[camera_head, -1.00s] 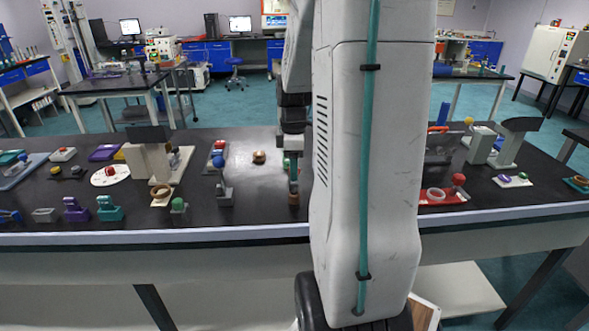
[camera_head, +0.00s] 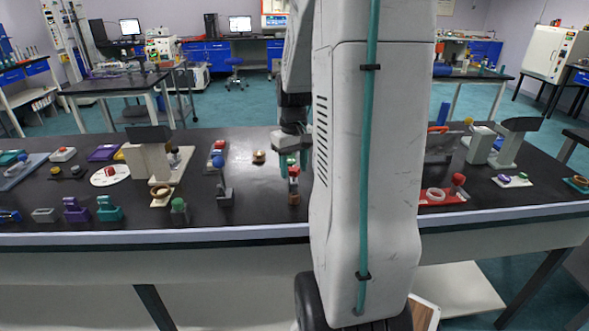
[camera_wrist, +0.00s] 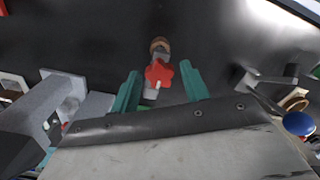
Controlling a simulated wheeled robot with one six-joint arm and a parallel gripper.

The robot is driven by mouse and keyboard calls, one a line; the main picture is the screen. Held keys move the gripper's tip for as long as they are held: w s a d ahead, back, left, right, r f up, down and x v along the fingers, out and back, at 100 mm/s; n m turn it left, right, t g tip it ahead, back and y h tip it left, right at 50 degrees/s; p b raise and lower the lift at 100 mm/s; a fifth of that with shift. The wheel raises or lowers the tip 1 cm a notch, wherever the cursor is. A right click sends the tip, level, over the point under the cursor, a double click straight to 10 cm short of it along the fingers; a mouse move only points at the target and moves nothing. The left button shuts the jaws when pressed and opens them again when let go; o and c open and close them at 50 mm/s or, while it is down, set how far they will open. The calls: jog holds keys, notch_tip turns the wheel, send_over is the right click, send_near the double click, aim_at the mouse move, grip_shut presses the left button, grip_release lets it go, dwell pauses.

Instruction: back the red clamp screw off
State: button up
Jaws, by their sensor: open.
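The red clamp screw (camera_wrist: 158,73) has a lobed knob and sits on a small grey fixture (camera_wrist: 151,92) with a brown round end (camera_wrist: 160,45). In the head view the red knob (camera_head: 293,171) shows near the front of the bench, above a brown base. My gripper (camera_wrist: 160,70) is open, with one teal finger on each side of the red knob. There is a gap on both sides, and no contact shows. In the head view my gripper (camera_head: 293,164) points down over the fixture. My arm hides the bench just to its right.
A copper-coloured round part (camera_head: 258,157) lies behind. A red tray (camera_head: 430,200) is right of my arm.

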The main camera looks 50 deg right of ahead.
jog(key=m, duration=0.5)
jog(key=shift+m, duration=0.4)
jog(key=c, duration=0.8)
jog(key=n, duration=0.4)
jog(key=shift+n, duration=0.4)
jog(key=shift+c, duration=0.2)
jog(key=n, duration=0.4)
jog(key=shift+n, duration=0.3)
